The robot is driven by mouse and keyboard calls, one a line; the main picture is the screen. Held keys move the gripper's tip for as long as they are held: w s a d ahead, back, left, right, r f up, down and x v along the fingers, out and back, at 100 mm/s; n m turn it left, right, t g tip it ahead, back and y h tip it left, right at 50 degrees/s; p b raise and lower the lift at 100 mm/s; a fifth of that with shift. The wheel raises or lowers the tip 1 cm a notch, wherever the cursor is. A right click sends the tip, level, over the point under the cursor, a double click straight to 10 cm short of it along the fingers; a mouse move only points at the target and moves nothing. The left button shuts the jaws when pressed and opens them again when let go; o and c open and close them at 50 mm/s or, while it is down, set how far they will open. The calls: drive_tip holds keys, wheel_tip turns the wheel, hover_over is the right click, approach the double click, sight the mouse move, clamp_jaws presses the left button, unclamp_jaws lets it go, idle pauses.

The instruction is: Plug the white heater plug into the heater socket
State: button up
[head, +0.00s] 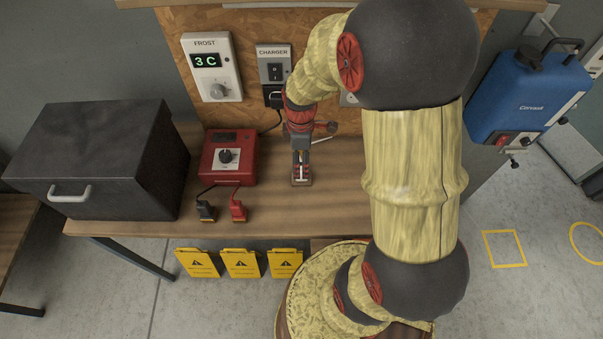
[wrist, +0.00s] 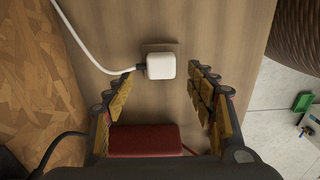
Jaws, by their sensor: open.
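The white heater plug (wrist: 161,65) shows in the wrist view, with a white cable (wrist: 98,62) running off to the upper left. It sits at a small brown block on the wooden bench. My gripper (wrist: 162,76) is open, with its fingertips on either side of the plug and gaps on both sides. In the head view my gripper (head: 301,165) points down over the bench, and the plug is hard to make out there. No socket labelled heater can be read. A pale panel (head: 348,99) on the board is mostly hidden behind my arm.
A red box (head: 229,157) with a dial stands left of my gripper, with a black plug (head: 206,210) and a red plug (head: 238,209) before it. A CHARGER panel (head: 274,65) and a FROST panel (head: 212,68) are on the board. A dark lidded box (head: 95,155) fills the bench's left.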

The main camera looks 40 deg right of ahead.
drive_tip(key=shift+s+f+b, duration=0.1)
drive_tip(key=shift+f+b, duration=0.8)
drive_tip(key=shift+f, duration=1.75)
drive_tip(key=shift+r, duration=0.1)
drive_tip(key=c, duration=0.4)
drive_tip(key=c, duration=0.7)
drive_tip(key=shift+c, duration=0.3)
drive_tip(key=shift+r, duration=0.1)
